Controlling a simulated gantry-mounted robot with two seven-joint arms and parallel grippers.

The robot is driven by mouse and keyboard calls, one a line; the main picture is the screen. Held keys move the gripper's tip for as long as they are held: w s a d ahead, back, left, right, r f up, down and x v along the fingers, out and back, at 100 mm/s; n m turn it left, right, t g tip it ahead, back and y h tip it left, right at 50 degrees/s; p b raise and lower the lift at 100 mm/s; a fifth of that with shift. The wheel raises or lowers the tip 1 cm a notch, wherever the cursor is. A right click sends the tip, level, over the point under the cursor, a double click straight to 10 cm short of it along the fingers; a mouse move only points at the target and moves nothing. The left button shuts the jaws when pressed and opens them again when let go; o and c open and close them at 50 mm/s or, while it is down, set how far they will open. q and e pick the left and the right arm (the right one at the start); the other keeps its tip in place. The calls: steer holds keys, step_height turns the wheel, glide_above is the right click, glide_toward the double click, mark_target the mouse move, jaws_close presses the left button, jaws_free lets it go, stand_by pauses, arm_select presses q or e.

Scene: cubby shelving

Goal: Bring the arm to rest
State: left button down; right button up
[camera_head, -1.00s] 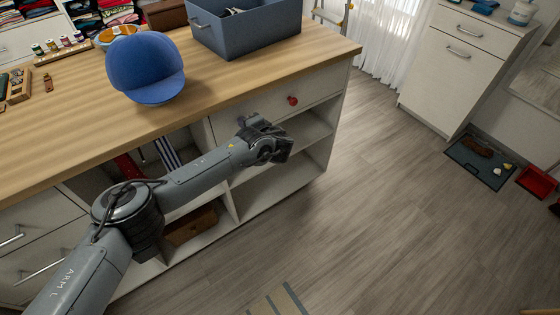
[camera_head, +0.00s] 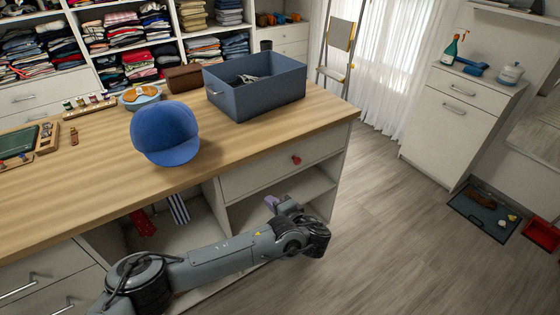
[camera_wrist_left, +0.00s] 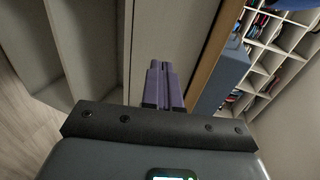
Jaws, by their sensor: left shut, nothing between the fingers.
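My left arm comes in from the lower left in the head view. Its left gripper (camera_head: 271,202) is in front of the island's open cubbies (camera_head: 308,187), below the drawer with the red knob (camera_head: 296,160). The purple fingers are together and empty. They also show closed in the left wrist view (camera_wrist_left: 162,86), pointing along the pale cabinet front. I cannot tell the exact gap between the fingertips and the cabinet. My right gripper is not in view.
On the wooden top (camera_head: 240,136) stand a blue cap (camera_head: 165,132), a blue-grey bin (camera_head: 256,95), a bowl (camera_head: 139,97) and a brown box (camera_head: 183,78). A white cabinet (camera_head: 455,115) and a dark mat (camera_head: 484,212) are at right. The floor between is clear.

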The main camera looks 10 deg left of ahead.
arm_select(q)
steer(key=s+d+f+m+g+h+p, duration=0.1)
steer(key=s+d+f+g+p, duration=0.1)
steer(key=s+f, duration=0.7)
steer(key=s+d+f+g+h+p, duration=0.1)
steer(key=s+f+g+p, duration=0.2)
steer(key=s+f, duration=0.7)
steer(key=s+d+r+n+g+h+p, duration=0.1)
steer(key=s+d+n+g+h+p, duration=0.15)
steer(key=s, duration=0.95)
steer(key=s+d+r+n+g+h+p, duration=0.1)
steer(key=s+d+n+g+h+p, duration=0.2)
steer(key=s, duration=0.8)
steer(key=s+a+r+n+h+p, duration=0.3)
steer(key=a+r, duration=0.4)
steer(key=a, duration=0.3)
steer(key=w+a+r+t, duration=0.45)
steer(key=a+r, duration=0.35)
steer(key=r, duration=0.3)
step_height(320, 180, up, 38)
steer(key=w+p, duration=0.1)
steer(key=p, duration=3.6)
steer(key=shift+g+p, duration=0.35)
steer(key=shift+g, duration=0.05)
